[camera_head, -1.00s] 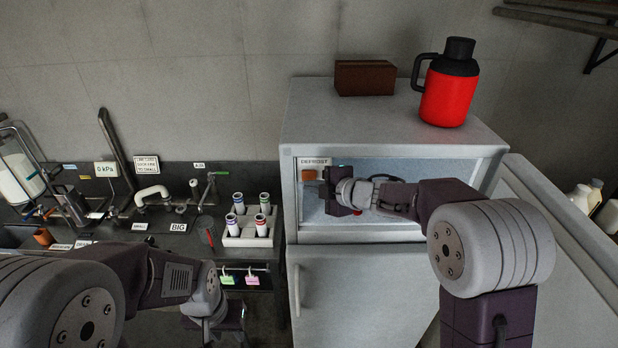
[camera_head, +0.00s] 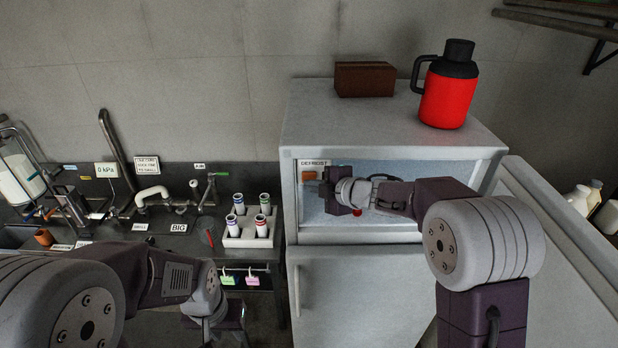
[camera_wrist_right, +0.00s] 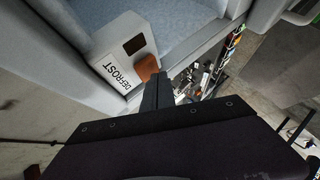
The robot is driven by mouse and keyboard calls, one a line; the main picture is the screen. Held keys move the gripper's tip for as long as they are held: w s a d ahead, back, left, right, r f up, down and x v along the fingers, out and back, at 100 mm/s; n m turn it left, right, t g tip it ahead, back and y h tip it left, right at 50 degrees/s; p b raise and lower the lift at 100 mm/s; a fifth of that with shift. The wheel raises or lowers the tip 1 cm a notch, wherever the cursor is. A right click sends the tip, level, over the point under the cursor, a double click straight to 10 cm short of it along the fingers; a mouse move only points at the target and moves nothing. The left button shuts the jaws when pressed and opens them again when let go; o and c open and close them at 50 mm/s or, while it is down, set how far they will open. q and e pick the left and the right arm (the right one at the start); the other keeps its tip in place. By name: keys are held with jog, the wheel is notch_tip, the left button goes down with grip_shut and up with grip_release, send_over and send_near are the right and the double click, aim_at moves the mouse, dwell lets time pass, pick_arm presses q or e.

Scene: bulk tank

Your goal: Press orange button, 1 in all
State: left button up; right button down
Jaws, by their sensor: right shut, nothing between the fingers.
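The orange button (camera_head: 309,176) is on a white panel under a DEFROST label (camera_head: 314,162), at the upper left inside the white cabinet's open recess. In the right wrist view the button (camera_wrist_right: 147,67) stands out beside the label, with a dark square next to it. My right gripper (camera_head: 325,188) is just right of the button in the head view. Its shut, empty fingers (camera_wrist_right: 158,88) have their tips right by the button's edge in the wrist view. I cannot tell whether they touch it. My left gripper (camera_head: 215,328) is low at the left, its fingers not clear.
A red flask (camera_head: 448,95) and a brown box (camera_head: 364,79) stand on the cabinet top (camera_head: 310,110). A small red item (camera_head: 357,213) shows below my right gripper. A rack of vials (camera_head: 249,230) sits on the dark counter to the left. The recess walls closely surround the gripper.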

jog(key=shift+w+p, duration=0.35)
jog(key=shift+w, duration=0.15)
dwell(0.8)
jog(key=shift+s, duration=0.1)
jog(key=shift+s+b, duration=0.45)
jog(key=shift+s, duration=0.35)
jog(key=s+b, duration=0.2)
jog(key=s, duration=0.3)
dwell(0.4)
